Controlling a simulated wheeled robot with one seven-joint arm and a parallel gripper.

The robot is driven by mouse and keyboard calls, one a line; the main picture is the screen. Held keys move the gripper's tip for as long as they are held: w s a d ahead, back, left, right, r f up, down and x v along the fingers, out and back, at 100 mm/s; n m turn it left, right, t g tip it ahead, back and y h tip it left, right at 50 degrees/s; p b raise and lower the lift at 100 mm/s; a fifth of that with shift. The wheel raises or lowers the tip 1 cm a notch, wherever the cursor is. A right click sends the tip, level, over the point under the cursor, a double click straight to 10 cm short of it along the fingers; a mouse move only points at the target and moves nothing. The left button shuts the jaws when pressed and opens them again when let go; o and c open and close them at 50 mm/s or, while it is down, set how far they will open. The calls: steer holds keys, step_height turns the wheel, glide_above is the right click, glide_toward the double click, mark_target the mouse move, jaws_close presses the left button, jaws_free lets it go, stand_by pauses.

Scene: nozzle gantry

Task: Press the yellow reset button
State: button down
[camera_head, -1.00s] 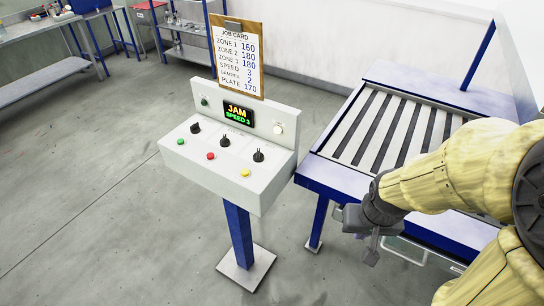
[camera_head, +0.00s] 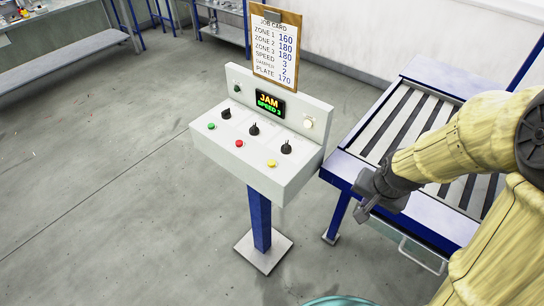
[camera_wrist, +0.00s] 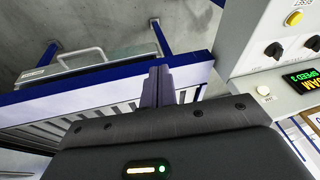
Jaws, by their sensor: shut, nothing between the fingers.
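The yellow reset button (camera_head: 271,163) sits at the right front of the white control box (camera_head: 262,178), below a black knob. It also shows in the wrist view (camera_wrist: 295,19), at the upper right. The display (camera_head: 270,105) reads JAM and SPEED 3. My gripper (camera_head: 362,214) is to the right of the box, beside the roller conveyor's near edge, apart from the button. In the wrist view, the fingers (camera_wrist: 158,84) are together with nothing between them, and the button is off to their right.
The blue-framed roller conveyor (camera_head: 342,177) stands right of the box, under my arm. A job card (camera_head: 277,48) stands above the panel. Green (camera_head: 211,126) and red (camera_head: 239,143) buttons and several black knobs share the box top. Floor to the left is clear.

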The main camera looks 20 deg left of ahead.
steer(key=w+a+r+m+t+y+p, duration=0.1)
steer(key=w+a+m+y+p, duration=0.2)
steer(key=a, duration=0.4)
steer(key=w+a+r+m+p, duration=0.1)
steer(key=w+a+m+p, duration=0.2)
steer(key=w+a, duration=0.35)
steer(key=r+m+t+y+p, duration=0.1)
steer(key=m+y+p, duration=0.25)
steer(key=m, duration=0.45)
glide_above(274, 164)
steer(key=shift+f+b, duration=2.7)
steer(key=shift+f, duration=1.75)
steer(key=shift+s+f+b, duration=0.1)
steer(key=shift+f+b, duration=0.25)
steer(key=shift+b, duration=0.05)
